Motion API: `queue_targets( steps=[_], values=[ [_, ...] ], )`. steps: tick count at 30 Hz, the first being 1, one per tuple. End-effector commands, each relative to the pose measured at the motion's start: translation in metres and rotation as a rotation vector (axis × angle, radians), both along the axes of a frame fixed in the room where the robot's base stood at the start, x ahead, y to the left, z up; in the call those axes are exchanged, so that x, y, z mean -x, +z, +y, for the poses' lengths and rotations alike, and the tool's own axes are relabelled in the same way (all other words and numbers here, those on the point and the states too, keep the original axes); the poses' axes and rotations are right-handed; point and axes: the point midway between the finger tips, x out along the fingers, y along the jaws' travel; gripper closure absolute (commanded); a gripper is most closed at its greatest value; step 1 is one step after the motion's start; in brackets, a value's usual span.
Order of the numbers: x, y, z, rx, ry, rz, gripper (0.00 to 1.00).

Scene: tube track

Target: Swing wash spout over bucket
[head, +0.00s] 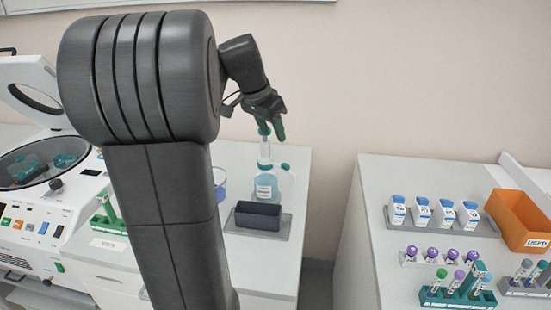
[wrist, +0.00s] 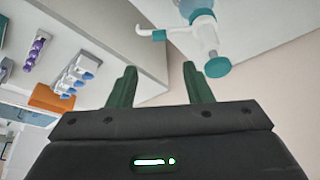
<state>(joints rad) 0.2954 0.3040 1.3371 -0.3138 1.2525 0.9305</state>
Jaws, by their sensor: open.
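The wash bottle (head: 266,186) holds blue liquid and stands on the left counter, with a white label. In the head view the teal spout tip (head: 285,166) is right of the bottle. A dark grey box (head: 258,214), perhaps the bucket, stands in front of the bottle. My gripper (head: 272,133) is open above the bottle top. Its green fingers (wrist: 160,85) show nothing between them.
The right counter (head: 378,265) holds bottles, tube racks and an orange bin (head: 520,215). A gap separates the counters.

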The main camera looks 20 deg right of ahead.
Motion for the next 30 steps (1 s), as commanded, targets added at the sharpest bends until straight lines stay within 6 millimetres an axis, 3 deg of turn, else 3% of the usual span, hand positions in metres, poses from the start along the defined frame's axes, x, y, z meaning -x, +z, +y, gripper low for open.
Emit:
queue_targets(
  steps=[16,22,30],
  values=[
    [-0.015,-0.099,-0.037,-0.003,0.002,0.006,0.55],
    [-0.018,-0.115,-0.043,-0.001,0.003,0.003,0.55],
    [-0.019,-0.118,-0.044,-0.002,0.003,0.001,0.55]
  ],
)
